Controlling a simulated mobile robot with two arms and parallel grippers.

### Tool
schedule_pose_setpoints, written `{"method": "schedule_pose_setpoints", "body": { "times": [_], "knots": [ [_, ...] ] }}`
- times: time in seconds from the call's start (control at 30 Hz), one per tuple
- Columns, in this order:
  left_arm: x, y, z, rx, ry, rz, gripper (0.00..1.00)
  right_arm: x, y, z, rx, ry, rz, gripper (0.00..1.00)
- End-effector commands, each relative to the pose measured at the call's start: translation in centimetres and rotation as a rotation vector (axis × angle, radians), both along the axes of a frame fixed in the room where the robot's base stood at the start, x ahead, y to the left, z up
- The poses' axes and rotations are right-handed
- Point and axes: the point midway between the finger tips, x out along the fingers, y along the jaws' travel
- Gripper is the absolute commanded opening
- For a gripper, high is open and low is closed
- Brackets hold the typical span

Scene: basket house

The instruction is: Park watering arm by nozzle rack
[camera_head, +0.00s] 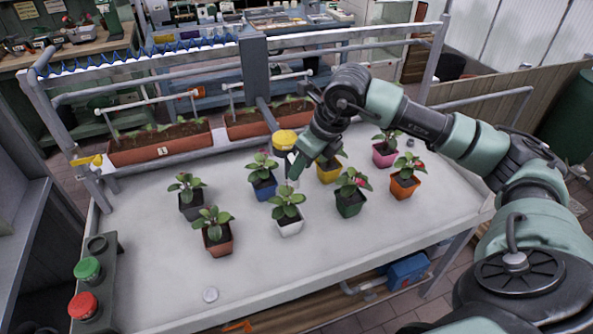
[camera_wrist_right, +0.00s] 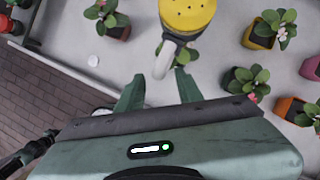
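The yellow nozzle head (camera_head: 286,138) with a pale curved pipe is above the plants in the head view. In the right wrist view the yellow perforated head (camera_wrist_right: 187,14) is just beyond my fingers, and its pale pipe (camera_wrist_right: 164,60) reaches down between them. My right gripper (camera_wrist_right: 159,78) has its fingers apart, with gaps visible on both sides of the pipe. In the head view my right gripper (camera_head: 294,168) is partly hidden by its wrist. The nozzle rack (camera_head: 108,283) at the table's left edge holds a green nozzle (camera_head: 88,268), a red nozzle (camera_head: 83,305) and a dark empty-looking ring (camera_head: 97,244).
Several potted plants, such as the red-brown pot (camera_head: 217,241) and white pot (camera_head: 290,226), stand close around my right gripper on the white table (camera_head: 330,262). A small white disc (camera_head: 210,294) lies near the front. Long planters (camera_head: 160,143) and a metal frame line the back.

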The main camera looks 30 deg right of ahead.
Motion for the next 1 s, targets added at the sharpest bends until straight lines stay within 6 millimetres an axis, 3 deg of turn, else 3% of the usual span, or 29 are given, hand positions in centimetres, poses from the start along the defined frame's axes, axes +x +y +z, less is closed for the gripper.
{"method": "schedule_pose_setpoints", "body": {
  "times": [0.3,0.6,0.73,1.0],
  "knots": [
    [0.0,0.0,1.4,0.0,0.0,0.0,0.0,1.3,0.6,-3.4,0.002,0.001,0.002,0.36],
    [0.0,0.0,1.4,0.0,0.0,0.0,0.0,1.4,0.7,-3.8,0.003,0.0,0.002,0.36],
    [0.0,0.0,1.4,0.0,0.0,0.0,0.0,1.4,0.7,-3.7,0.003,0.0,0.002,0.0],
    [0.0,0.0,1.4,0.0,0.0,0.0,0.0,1.4,0.7,-3.7,0.003,-0.001,0.003,0.0]
  ]
}}
